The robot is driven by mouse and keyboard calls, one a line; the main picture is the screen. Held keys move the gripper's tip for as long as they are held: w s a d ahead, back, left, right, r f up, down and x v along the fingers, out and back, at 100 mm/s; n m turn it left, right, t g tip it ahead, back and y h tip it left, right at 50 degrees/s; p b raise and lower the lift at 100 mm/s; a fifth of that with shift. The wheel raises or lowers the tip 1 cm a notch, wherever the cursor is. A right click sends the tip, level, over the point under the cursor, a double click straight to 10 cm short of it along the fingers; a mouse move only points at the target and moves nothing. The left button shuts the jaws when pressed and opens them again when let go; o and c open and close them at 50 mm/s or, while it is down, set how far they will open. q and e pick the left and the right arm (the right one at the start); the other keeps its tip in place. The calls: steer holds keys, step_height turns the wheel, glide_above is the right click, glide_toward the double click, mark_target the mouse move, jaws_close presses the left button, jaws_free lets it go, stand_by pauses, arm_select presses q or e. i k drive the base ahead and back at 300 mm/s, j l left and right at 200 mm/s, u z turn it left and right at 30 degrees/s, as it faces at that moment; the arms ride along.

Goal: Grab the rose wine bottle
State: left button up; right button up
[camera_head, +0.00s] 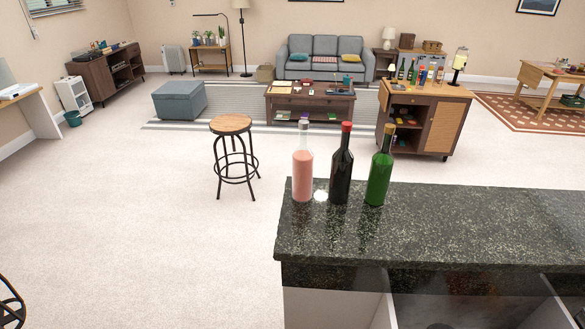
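The rose wine bottle (303,174) has pink contents and a clear neck with a whitish top. It stands upright near the left end of the dark stone counter (450,225). A dark bottle with a red top (341,177) stands just to its right, and a green bottle (379,180) stands to the right of that. Neither of my grippers shows in the head view.
A wooden-topped stool (231,125) stands on the floor left of the counter. The counter's right part is clear. A wooden cabinet (420,125) with several bottles on top stands behind the counter. Open carpet (130,210) lies to the left.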

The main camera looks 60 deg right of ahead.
mark_target(302, 158)
steer(key=z, duration=2.25)
